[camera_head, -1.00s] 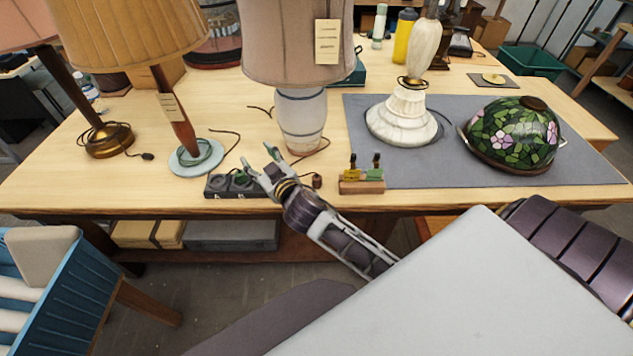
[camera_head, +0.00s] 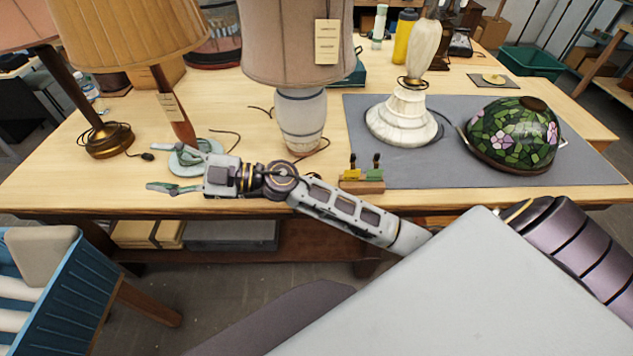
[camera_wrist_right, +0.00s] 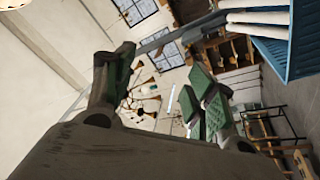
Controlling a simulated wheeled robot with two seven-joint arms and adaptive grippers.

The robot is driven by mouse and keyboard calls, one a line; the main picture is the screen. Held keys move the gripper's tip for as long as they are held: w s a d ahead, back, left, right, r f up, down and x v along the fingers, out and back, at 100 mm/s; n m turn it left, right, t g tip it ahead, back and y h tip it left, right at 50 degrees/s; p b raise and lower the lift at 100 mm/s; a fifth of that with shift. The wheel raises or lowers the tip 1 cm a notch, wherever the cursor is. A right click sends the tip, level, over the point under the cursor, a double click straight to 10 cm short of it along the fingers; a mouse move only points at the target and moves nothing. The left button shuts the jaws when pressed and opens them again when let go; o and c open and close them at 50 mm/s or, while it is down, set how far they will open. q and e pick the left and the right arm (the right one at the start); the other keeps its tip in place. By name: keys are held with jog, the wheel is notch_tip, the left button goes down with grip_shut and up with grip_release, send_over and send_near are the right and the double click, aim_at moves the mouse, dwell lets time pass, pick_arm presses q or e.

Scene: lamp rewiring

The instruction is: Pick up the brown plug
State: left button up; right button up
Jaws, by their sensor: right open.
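A small dark plug (camera_head: 147,157) lies on the wooden bench at the end of the cord from the left lamp's brass base. The brown plug by the tan lamp's cord is not visible now; my right arm covers that area. My right gripper (camera_head: 172,170) is low over the front left of the bench, pointing left, open with nothing between its fingers. Its upper finger overlaps a lamp's round pale base in the picture. In the wrist view its green-padded fingers (camera_wrist_right: 165,95) stand apart, with only room background between them. My left gripper is not in view.
My right forearm and gripper hide the dark socket block. A small wooden block (camera_head: 362,187) with yellow and green pieces stands at the front edge. A stained-glass shade (camera_head: 514,135) and marble lamp (camera_head: 402,118) are on the grey mat (camera_head: 590,165).

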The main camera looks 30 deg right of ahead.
jog(key=s+a+f+n+g+h, duration=0.2)
jog(key=s+f+n+g+h, duration=0.2)
jog(key=f+n+g, duration=0.3)
jog(key=w+d+f+m+g+h, duration=0.1)
jog(key=d+f+g+h, duration=0.1)
jog(key=d+f+h, duration=0.75)
jog(key=w+d+m+h, duration=0.2)
jog(key=d+h, duration=0.3)
jog(key=d, duration=0.7)
jog(key=w+d+m+h, duration=0.3)
jog(key=d+m+h, duration=0.1)
jog(key=d, duration=0.8)
jog(key=shift+w+d+r+m+h, duration=0.15)
jog(key=shift+d+r+m+h, duration=0.15)
jog(key=shift+d+r+h, duration=0.1)
jog(key=shift+f, duration=0.2)
